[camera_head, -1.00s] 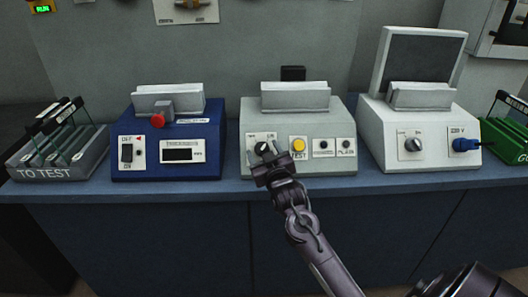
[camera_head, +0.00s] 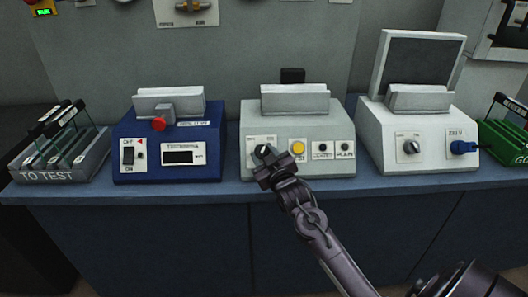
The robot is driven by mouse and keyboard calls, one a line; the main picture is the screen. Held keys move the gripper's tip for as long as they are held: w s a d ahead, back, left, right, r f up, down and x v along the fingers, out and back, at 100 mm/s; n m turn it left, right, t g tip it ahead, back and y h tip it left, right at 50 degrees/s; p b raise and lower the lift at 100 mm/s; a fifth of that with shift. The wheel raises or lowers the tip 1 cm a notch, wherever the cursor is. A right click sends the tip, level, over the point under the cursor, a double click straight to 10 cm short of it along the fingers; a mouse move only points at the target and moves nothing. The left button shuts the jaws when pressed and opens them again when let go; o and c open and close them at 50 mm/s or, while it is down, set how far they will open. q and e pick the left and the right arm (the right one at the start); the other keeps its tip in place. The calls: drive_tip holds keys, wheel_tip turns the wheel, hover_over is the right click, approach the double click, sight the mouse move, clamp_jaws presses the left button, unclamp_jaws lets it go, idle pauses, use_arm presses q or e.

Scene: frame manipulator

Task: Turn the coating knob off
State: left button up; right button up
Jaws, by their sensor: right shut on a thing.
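A dark rotary knob (camera_head: 264,151) sits on a white label plate at the left of the front panel of the middle grey-green box (camera_head: 325,137). I cannot read its label. My right gripper (camera_head: 266,158) is at this knob, reaching up from below, with its fingers shut on it. The fingers hide much of the knob, so its pointer direction is not clear. A second dark knob (camera_head: 411,147) is on the white box (camera_head: 380,142) to the right, clear of the gripper. My left gripper is not in view.
A yellow button (camera_head: 298,147) is close to the right of my gripper. A blue box (camera_head: 207,143) with a red knob (camera_head: 159,124) and a switch stands left. A grey TO TEST rack (camera_head: 85,167) and a green rack (camera_head: 508,143) stand at the ends. The front counter strip is narrow.

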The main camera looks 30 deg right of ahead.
drive_tip(key=n+y+p, duration=0.1)
drive_tip(key=n+p, duration=0.1)
drive_tip(key=n+g+y+p, duration=0.1)
drive_tip(key=n, duration=0.1)
drive_tip(key=r+n+y+p, duration=0.1)
drive_tip(key=n+y+p, duration=0.1)
drive_tip(key=shift+d+n+p, duration=0.3)
drive_tip(key=shift+n, duration=0.1)
drive_tip(key=shift+n+g+y+p, duration=0.6)
drive_tip(key=shift+n+y+p, duration=0.1)
drive_tip(key=shift+n, duration=0.3)
drive_tip(key=n+g+y+p, duration=0.1)
drive_tip(key=n, duration=0.2)
drive_tip(key=shift+w+d+g+p, duration=0.1)
drive_tip(key=shift+g+p, duration=0.3)
drive_tip(key=shift+n+g+y+p, duration=0.4)
drive_tip(key=shift+n+g, duration=0.3)
drive_tip(key=shift+n, duration=0.4)
drive_tip(key=o, duration=1)
